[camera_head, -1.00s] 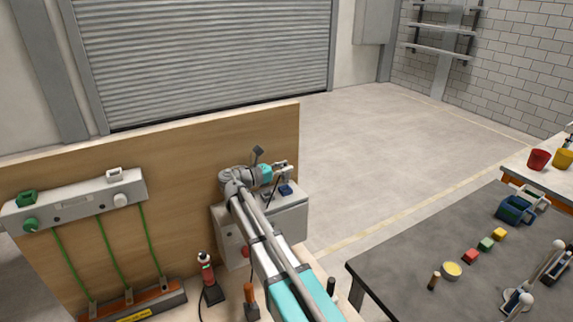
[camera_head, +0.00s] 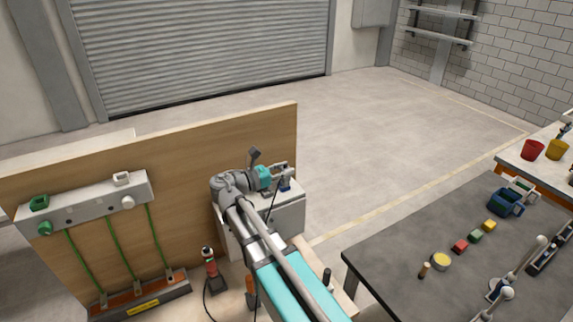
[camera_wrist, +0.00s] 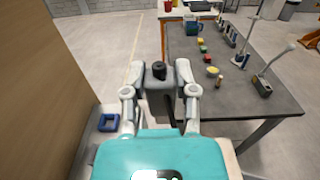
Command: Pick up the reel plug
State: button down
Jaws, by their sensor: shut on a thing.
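A dark cable hangs below the plug. In the head view my gripper (camera_head: 283,168) is above the white-grey box (camera_head: 278,217) beside the wooden panel. The plug is too small to make out clearly there. A blue square ring (camera_wrist: 108,122) sits on the box top, below and left of my gripper in the wrist view.
The wooden panel (camera_head: 180,160) stands close to the left of my gripper. A grey table (camera_head: 400,240) with small blocks, a blue container (camera_head: 506,202) and other items stands to the right. A red-and-black tool (camera_head: 210,265) stands near the panel. The floor behind is clear.

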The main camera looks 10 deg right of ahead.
dwell(0.6)
jog(key=shift+s+f+b, duration=0.1)
jog(key=shift+f+b, duration=0.75)
jog(key=shift+b, duration=0.05)
notch_tip(320, 180, down, 13)
jog(key=b, duration=1.3)
jog(key=shift+r, duration=0.1)
jog(key=shift+a, duration=0.1)
